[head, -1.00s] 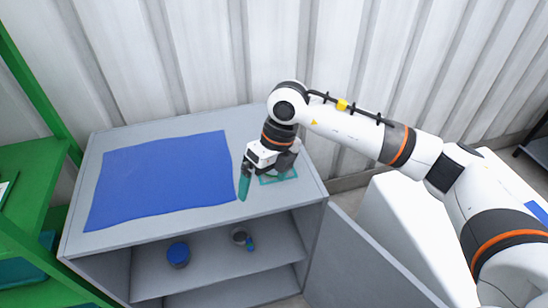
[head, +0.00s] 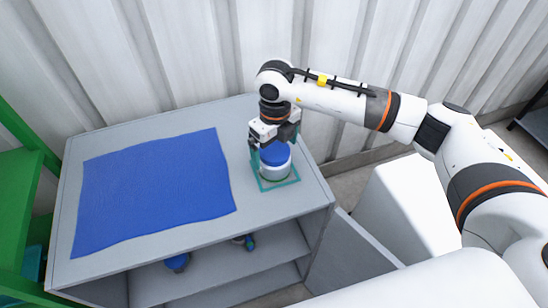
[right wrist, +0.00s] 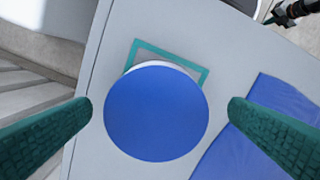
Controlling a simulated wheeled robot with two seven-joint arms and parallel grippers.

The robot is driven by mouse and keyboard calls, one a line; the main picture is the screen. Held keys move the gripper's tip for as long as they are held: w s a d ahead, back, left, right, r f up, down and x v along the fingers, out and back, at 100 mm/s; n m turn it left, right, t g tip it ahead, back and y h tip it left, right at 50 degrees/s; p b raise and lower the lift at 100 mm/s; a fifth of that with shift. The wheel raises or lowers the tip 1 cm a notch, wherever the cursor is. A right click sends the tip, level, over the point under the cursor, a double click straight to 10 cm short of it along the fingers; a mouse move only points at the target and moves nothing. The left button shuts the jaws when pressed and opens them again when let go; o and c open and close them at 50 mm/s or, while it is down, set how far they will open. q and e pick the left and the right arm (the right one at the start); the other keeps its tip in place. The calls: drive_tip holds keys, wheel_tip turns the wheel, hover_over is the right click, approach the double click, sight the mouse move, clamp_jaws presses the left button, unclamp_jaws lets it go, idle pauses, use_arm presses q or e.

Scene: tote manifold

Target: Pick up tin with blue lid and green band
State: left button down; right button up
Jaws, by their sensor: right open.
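The tin with a blue lid (head: 275,154) stands upright on the cabinet top, within a teal square outline. Its body shows pale below the lid; the green band is not clear. In the right wrist view, the round blue lid (right wrist: 157,111) fills the middle. My right gripper (head: 268,143) is open above the tin, at its back left in the head view. In the right wrist view its two green fingers lie on either side of the lid, apart from it. Part of a dark gripper, apparently my left one (right wrist: 284,16), shows at that view's upper right corner; its jaws are unclear.
The teal square outline (head: 290,182) surrounds the tin's base. A blue mat (head: 150,190) covers the left of the cabinet top (head: 250,215). A blue-lidded tin (head: 177,262) and a small item (head: 247,242) are on the shelf below. A corrugated wall (head: 200,60) stands behind.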

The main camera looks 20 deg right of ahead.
sight(277, 175)
drive_tip(key=shift+f, duration=0.85)
drive_tip(key=f, duration=0.1)
drive_tip(key=f+p, duration=0.1)
drive_tip(key=f, duration=0.1)
drive_tip(key=f+p, duration=0.1)
drive_tip(key=shift+w+f, duration=0.15)
drive_tip(key=shift+w, duration=0.1)
drive_tip(key=shift+f, duration=0.6)
use_arm(q)
wheel_tip(277, 175, up, 2)
drive_tip(key=shift+w+r, duration=0.1)
drive_tip(key=shift+r, duration=0.05)
use_arm(e)
drive_tip(key=c, duration=1.1)
